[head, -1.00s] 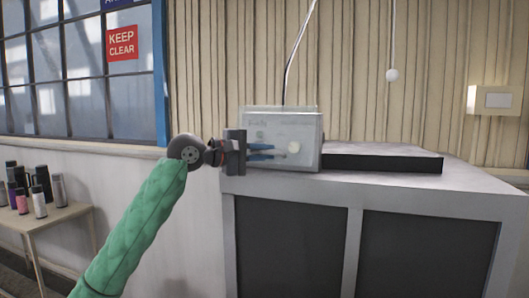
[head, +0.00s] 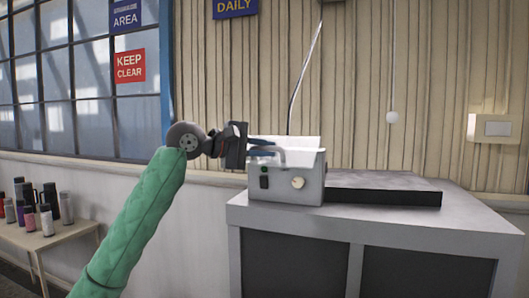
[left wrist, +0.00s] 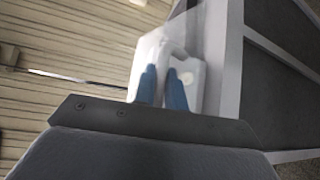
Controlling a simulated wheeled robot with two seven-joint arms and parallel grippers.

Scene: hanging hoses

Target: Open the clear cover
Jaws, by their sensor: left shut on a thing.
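The clear cover (head: 307,143) is a pale see-through panel on the grey control box (head: 312,188). It is tilted up, and the box front with its green button, dark switch and round pale knob shows uncovered. My left gripper (head: 268,150) reaches in from the left at the top of the box, its blue fingers shut on the cover, at what looks like a grey handle. In the left wrist view the blue fingers (left wrist: 162,88) are close together at that handle, with the clear cover (left wrist: 207,25) beyond. My right gripper is out of view.
The box stands on the left end of a grey cabinet (head: 400,215). A dark flat slab (head: 385,196) lies right of it. A cable rises behind the box against the ribbed wall. A small table with several bottles (head: 45,222) is at far left.

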